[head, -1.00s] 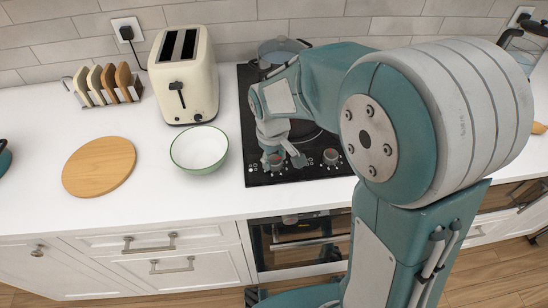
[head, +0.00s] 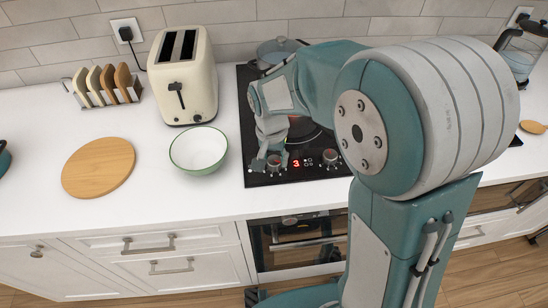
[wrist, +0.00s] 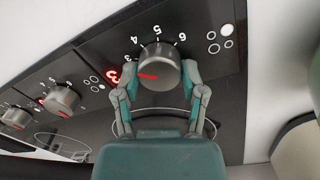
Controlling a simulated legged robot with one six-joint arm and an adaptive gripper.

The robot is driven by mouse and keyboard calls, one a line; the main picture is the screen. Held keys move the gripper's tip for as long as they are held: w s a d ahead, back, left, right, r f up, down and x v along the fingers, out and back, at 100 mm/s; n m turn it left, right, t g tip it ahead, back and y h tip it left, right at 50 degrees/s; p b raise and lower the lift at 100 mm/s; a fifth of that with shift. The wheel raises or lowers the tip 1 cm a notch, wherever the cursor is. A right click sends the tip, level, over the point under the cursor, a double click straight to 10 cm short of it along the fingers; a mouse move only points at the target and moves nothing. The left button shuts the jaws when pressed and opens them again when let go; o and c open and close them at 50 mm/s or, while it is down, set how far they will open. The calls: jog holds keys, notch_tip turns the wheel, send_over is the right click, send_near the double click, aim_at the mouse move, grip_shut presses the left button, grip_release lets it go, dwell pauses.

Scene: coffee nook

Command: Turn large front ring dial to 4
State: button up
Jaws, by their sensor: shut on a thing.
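In the wrist view my gripper (wrist: 159,74) is shut on a silver ring dial (wrist: 158,68), one finger on each side. The dial's red pointer mark points left, near the printed 3; the 4, 5 and 6 lie further around its upper rim. A red lit 3 (wrist: 113,75) glows beside the dial. In the head view my gripper (head: 268,163) is at the front left of the black cooktop (head: 256,181) and mostly hides this dial. The lit 3 (head: 296,163) shows just right of it.
Another dial (head: 330,157) is to the right; two more dials (wrist: 62,100) (wrist: 16,117) show in the wrist view. A pot (head: 279,48) stands at the back. A white bowl (head: 199,149) and toaster (head: 184,80) are left of the cooktop. A round board (head: 98,167) lies further left.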

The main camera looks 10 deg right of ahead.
aim_at(271, 158)
jog(key=m, duration=0.6)
jog(key=shift+m, duration=0.3)
dwell(0.4)
jog(key=o, duration=1.2)
jog(key=shift+c, duration=0.2)
jog(key=shift+a, duration=0.1)
jog(key=shift+r, duration=0.1)
notch_tip(271, 158, up, 12)
jog(key=shift+w+a+f, duration=0.2)
jog(key=shift+w+a, duration=0.05)
jog(key=shift+w, duration=0.1)
